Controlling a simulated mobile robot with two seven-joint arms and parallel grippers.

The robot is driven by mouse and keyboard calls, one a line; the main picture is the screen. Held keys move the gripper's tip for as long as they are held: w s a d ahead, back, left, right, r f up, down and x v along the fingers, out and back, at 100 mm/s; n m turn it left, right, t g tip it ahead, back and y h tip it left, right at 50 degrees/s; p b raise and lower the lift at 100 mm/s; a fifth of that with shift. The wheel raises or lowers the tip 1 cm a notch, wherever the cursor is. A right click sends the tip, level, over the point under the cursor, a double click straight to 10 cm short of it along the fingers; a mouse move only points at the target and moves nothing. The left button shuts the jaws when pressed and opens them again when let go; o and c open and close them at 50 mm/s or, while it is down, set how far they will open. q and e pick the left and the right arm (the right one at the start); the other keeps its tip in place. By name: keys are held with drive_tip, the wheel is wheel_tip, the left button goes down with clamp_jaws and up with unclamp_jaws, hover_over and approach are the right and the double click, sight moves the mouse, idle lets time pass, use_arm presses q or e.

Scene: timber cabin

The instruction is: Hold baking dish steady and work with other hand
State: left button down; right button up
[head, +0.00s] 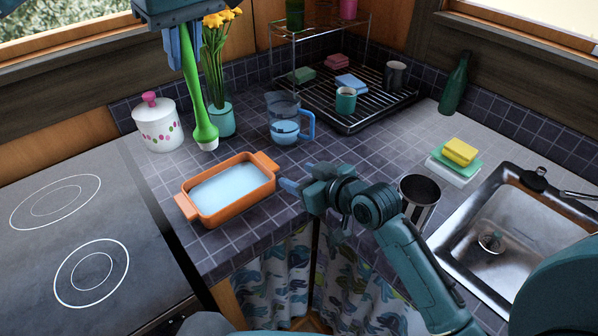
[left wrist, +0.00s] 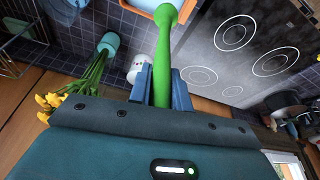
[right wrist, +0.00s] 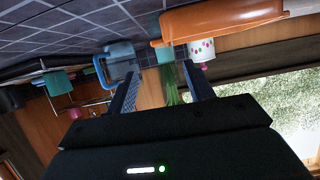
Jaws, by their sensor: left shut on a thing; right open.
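The orange baking dish (head: 231,211) sits on the tiled counter with pale blue liquid in it. My left gripper (head: 184,48) is shut on the handle of a green brush (head: 191,85), which hangs bristles down behind and above the dish. The green handle also shows between the fingers in the left wrist view (left wrist: 162,70). My right gripper (head: 294,180) is open beside the dish's right end, apart from its handle. In the right wrist view, the dish (right wrist: 222,22) is up and right of the open, empty fingers.
A measuring jug (head: 284,120), flower vase (head: 220,119) and dotted canister (head: 158,123) stand behind the dish. A stove (head: 75,225) is left. A metal tumbler (head: 420,190), sponges (head: 458,157) and sink (head: 490,240) are right. A drying rack (head: 365,115) stands at the back.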

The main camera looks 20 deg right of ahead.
sight(266, 161)
drive_tip(key=shift+w+r, duration=0.25)
drive_tip(key=shift+w, duration=0.05)
drive_tip(key=x, duration=1.1)
drive_tip(key=shift+w+a+f, duration=0.1)
drive_tip(key=shift+w+a, duration=0.1)
drive_tip(key=shift+w, duration=0.05)
drive_tip(key=shift+c, duration=0.2)
clamp_jaws()
